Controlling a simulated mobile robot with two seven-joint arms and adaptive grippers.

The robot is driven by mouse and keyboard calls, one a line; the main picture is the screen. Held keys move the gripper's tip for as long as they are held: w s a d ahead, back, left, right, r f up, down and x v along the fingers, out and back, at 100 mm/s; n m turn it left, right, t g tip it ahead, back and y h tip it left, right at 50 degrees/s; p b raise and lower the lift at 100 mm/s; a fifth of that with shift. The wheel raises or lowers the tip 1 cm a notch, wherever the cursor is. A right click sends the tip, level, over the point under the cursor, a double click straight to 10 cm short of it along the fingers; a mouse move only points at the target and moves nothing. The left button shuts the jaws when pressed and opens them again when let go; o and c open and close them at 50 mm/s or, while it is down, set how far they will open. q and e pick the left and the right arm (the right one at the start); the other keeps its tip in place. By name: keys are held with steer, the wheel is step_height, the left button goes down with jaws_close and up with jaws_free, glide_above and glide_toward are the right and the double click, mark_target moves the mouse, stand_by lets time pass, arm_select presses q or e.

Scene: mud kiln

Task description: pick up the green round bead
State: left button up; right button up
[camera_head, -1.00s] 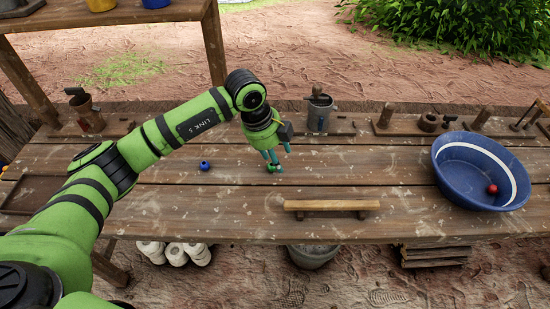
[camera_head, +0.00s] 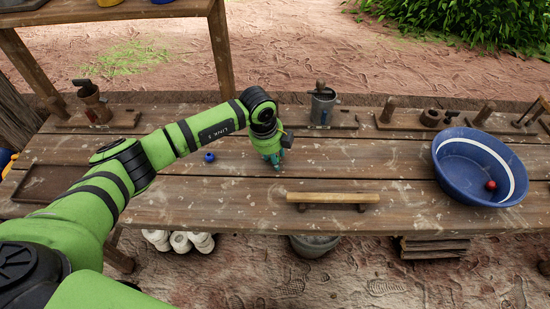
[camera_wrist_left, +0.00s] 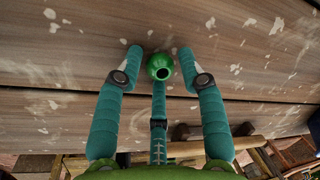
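The green round bead (camera_wrist_left: 159,67) has a dark hole facing the camera and lies on the wooden bench in the left wrist view. The teal fingers of my left gripper (camera_wrist_left: 160,54) are spread around it, one on each side and a third below it in the picture. Gaps show between the bead and the two side fingers; whether the third finger touches it I cannot tell. In the head view my left gripper (camera_head: 275,162) points down at the bench top, and the bead is mostly hidden by the fingers. My right gripper is not in view.
A blue bead (camera_head: 209,157) lies left of the gripper. A wooden bar on feet (camera_head: 333,198) stands nearer the front edge. A blue basin (camera_head: 452,181) holding a red bead (camera_head: 491,185) is at right. Metal cans and tools line the back.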

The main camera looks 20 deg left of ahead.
arm_select(q)
steer(key=c, duration=0.3)
steer(key=shift+r, duration=0.1)
